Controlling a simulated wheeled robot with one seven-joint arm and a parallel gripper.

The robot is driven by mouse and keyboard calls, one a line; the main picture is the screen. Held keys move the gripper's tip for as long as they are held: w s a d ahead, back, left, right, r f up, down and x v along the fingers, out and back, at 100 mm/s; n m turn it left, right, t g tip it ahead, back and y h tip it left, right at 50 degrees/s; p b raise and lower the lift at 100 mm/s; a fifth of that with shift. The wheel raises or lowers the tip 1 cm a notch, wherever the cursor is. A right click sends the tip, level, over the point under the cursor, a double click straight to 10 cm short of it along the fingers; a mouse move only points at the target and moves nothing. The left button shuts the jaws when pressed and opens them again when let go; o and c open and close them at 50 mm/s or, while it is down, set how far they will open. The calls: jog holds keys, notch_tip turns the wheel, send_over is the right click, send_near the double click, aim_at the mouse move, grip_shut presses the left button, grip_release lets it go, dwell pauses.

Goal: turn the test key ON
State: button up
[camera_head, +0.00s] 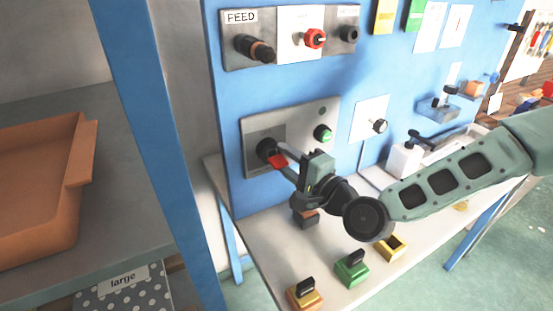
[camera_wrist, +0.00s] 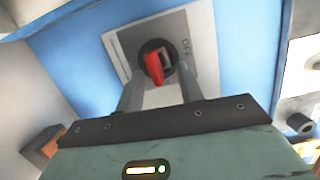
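The test key (camera_head: 278,161) is a red handle on a round black switch, set in a grey metal plate (camera_head: 252,133) on the blue panel. In the wrist view the red key (camera_wrist: 153,68) stands out from its black base, with the word OFF on the plate to its right. My gripper (camera_head: 287,161) is at the key. In the wrist view the two fingers of my gripper (camera_wrist: 159,82) are apart, one on each side of the key, with gaps showing. Whether the fingertips reach past the handle's end is hard to tell.
A green button (camera_head: 323,133) sits right of the key on the same panel. Above is a FEED panel (camera_head: 270,22) with knobs. Below, the white bench (camera_head: 270,238) carries several coloured blocks with black handles (camera_head: 352,268). A blue post (camera_head: 150,130) and an orange tray (camera_head: 45,190) are left.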

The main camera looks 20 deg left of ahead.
jog(key=shift+s+a+v, duration=0.1)
jog(key=shift+s+v, duration=0.05)
jog(key=shift+v, duration=0.65)
jog(key=shift+s+a+v, duration=0.1)
jog(key=shift+s+v, duration=0.05)
jog(key=shift+v, duration=0.7)
jog(key=shift+s+a+v, duration=0.1)
jog(key=shift+s+v, duration=0.05)
jog(key=shift+v, duration=0.65)
